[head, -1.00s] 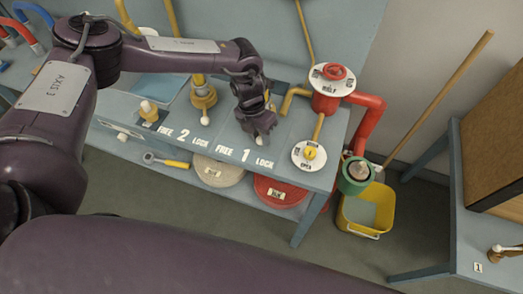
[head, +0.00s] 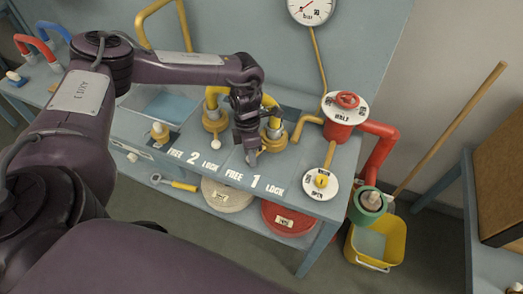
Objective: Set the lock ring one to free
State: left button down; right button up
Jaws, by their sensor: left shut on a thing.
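Lock ring one is the brass ring (head: 273,134) at the foot of a yellow pipe, behind the painted "FREE 1 LOCK" label (head: 254,181) on the blue bench. My left gripper (head: 251,157) points down just left of and in front of the ring, above the bench, roughly in line with the "1". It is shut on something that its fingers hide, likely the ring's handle. Lock ring two (head: 214,122) stands to the left, its white-knobbed handle (head: 216,144) uncovered. My right gripper is not in view.
A red valve (head: 345,108) with a round white plate and a yellow knob on a dial (head: 321,181) stand to the right. A pressure gauge (head: 311,8) hangs above. Red and pale discs lie on the lower shelf. A yellow bucket (head: 398,240) stands on the floor.

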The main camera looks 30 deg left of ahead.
pick_arm(q)
jog(key=shift+w, duration=0.1)
dwell(0.3)
jog(key=c, duration=1.1)
grip_release()
jog(key=shift+c, duration=0.2)
notch_tip(320, 180, up, 9)
jog(key=shift+f+b, duration=0.15)
jog(key=shift+b, duration=0.85)
notch_tip(320, 180, up, 11)
jog(key=p, duration=0.3)
jog(key=shift+c, duration=0.3)
